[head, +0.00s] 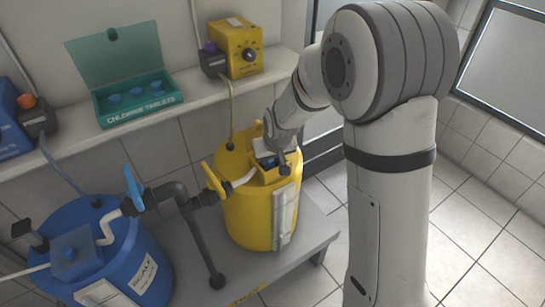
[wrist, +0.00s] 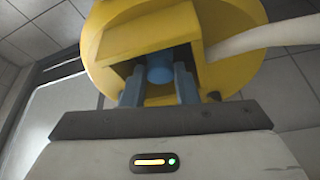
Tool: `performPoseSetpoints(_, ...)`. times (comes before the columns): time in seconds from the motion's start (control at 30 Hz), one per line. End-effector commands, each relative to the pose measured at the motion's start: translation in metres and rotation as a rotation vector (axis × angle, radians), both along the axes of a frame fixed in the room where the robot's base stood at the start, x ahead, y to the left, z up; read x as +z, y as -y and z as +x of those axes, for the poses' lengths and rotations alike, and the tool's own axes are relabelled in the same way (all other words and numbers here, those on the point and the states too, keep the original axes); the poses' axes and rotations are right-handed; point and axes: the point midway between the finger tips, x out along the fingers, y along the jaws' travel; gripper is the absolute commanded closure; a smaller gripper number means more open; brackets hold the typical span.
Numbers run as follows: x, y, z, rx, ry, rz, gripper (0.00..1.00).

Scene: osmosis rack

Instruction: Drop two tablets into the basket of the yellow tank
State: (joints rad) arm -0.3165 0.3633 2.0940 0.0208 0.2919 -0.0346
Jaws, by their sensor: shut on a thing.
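The yellow tank (head: 248,215) stands on a low grey stand. On its top is the small yellow basket (head: 262,178), a box with an open side, which also shows in the wrist view (wrist: 150,50). My gripper (wrist: 159,72) is at the basket's opening, with its two fingers reaching into it. It is shut on a blue tablet (wrist: 160,68), partly hidden between the fingers and in shadow. The teal box of chlorine tablets (head: 138,102) is open on the ledge, with several blue tablets (head: 115,98) in it. The basket's inside is mostly hidden.
A blue tank (head: 130,270) stands at the lower left, with dark pipes (head: 185,205) between the tanks. A yellow pump (head: 236,48) sits on the ledge behind. A white hose (wrist: 265,38) runs from the basket's right side in the wrist view. Tiled floor is clear at right.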

Motion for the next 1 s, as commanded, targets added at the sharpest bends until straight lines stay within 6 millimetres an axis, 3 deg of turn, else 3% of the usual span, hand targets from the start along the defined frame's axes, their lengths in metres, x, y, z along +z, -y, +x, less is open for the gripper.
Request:
performPoseSetpoints(0.87,-0.0068,0.0002,0.0001,0.0,0.0,0.0,0.94)
performPoseSetpoints(0.9,-0.0067,0.0002,0.0,0.0,0.0,0.0,0.71)
performPoseSetpoints(1.0,-0.0067,0.0002,0.0,0.0,0.0,0.0,0.63)
